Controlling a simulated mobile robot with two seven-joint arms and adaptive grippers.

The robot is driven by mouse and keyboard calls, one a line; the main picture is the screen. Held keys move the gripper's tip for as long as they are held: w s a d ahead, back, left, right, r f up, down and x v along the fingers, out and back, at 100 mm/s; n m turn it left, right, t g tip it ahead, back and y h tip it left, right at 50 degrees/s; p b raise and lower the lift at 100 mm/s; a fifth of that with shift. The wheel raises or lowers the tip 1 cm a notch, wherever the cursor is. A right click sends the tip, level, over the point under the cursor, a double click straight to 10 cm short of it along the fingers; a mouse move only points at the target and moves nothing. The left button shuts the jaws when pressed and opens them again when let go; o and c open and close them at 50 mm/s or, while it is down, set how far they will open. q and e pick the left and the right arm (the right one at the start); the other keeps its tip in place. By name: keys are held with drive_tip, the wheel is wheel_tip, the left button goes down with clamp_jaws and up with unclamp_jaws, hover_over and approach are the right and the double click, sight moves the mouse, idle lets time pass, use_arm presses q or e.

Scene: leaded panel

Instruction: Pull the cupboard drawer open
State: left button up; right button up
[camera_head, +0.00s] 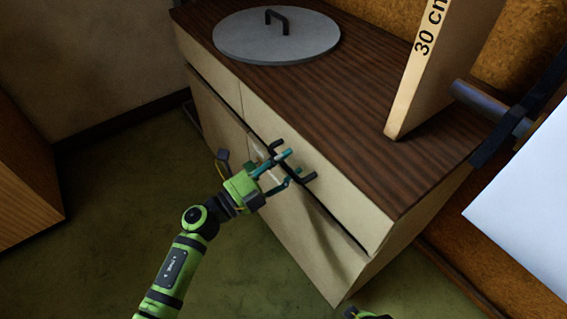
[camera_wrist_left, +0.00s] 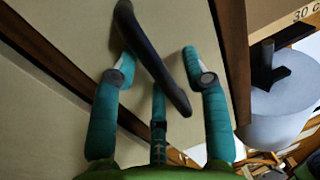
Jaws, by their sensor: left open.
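The cupboard (camera_head: 222,84) has cream fronts and a dark wood-grain top. Its drawer front (camera_head: 340,196) runs along the upper right part of the face and carries a black bar handle (camera_head: 307,178). My left gripper (camera_head: 278,168) is at this handle, with teal fingers spread open and partly covering it. In the left wrist view the black handle (camera_wrist_left: 150,52) runs slantwise between the open fingertips (camera_wrist_left: 160,66). I see a gap on both sides, so the fingers are not closed on it. No right gripper fingers show.
A round grey lid (camera_head: 262,45) with a black handle lies on the cupboard top. A tall board marked 30 cm (camera_head: 425,75) stands at the right, near a grey cylinder (camera_head: 482,102). A wooden box (camera_head: 22,185) stands at far left. Green floor (camera_head: 110,215) before the cupboard is clear.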

use_arm(q)
clamp_jaws()
drive_tip(key=r+p+v, duration=0.1)
drive_tip(key=r+v, duration=0.1)
drive_tip(key=v, duration=1.1)
drive_tip(key=r+p+v, duration=0.1)
drive_tip(key=r+v, duration=0.2)
drive_tip(key=v, duration=1)
drive_tip(key=shift+s+a, duration=0.3)
drive_tip(key=shift+a, duration=0.05)
use_arm(e)
drive_tip(key=shift+w+d+f+t, duration=0.1)
drive_tip(key=shift+w+f+t, duration=0.1)
drive_tip(key=shift+f, duration=0.3)
drive_tip(key=shift+w+d+f+t, duration=0.1)
drive_tip(key=shift+w+f+t, duration=0.1)
drive_tip(key=shift+f, duration=0.25)
drive_tip(key=shift+w, duration=0.1)
